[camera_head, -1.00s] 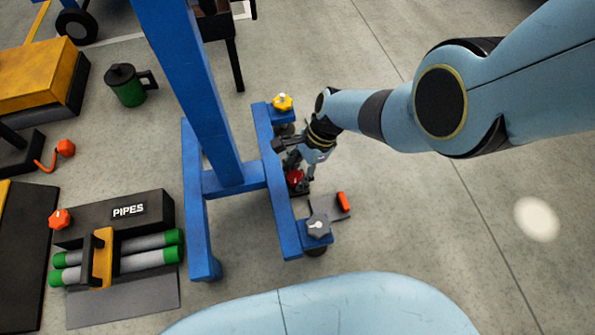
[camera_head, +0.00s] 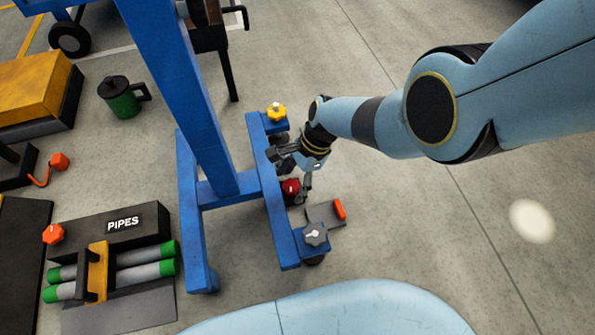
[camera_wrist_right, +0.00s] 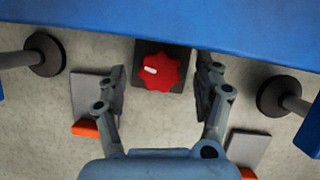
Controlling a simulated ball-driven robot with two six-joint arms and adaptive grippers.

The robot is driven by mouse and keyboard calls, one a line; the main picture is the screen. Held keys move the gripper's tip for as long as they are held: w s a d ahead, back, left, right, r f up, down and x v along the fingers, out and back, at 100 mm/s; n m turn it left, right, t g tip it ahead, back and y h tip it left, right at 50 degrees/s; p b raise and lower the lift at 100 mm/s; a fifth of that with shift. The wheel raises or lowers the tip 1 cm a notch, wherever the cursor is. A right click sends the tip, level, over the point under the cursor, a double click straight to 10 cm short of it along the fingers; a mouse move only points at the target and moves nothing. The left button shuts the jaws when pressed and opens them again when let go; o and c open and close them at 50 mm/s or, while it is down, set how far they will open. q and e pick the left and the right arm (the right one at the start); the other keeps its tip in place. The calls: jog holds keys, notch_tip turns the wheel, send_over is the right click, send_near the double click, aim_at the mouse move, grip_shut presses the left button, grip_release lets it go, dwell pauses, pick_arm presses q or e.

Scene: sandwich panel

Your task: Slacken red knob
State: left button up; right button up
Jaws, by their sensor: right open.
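The red knob (camera_head: 290,186) sits low at the side of the blue stand (camera_head: 270,205) in the head view. In the right wrist view the red knob (camera_wrist_right: 159,71) is lobed, with a white mark on its left part, on a dark square mount. My right gripper (camera_head: 295,180) is at the knob in the head view, partly hiding it. In the right wrist view my right gripper (camera_wrist_right: 163,85) is open, one finger on each side of the knob, with gaps between. My left gripper is not in view.
A yellow knob (camera_head: 276,112) and a grey knob (camera_head: 315,234) sit on the stand's ends. A grey plate with an orange part (camera_head: 339,209) lies on the floor beside it. The PIPES box (camera_head: 110,226) stands at left. Floor at right is clear.

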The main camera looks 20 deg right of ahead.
jog(key=v, duration=1.2)
jog(key=shift+a, duration=0.1)
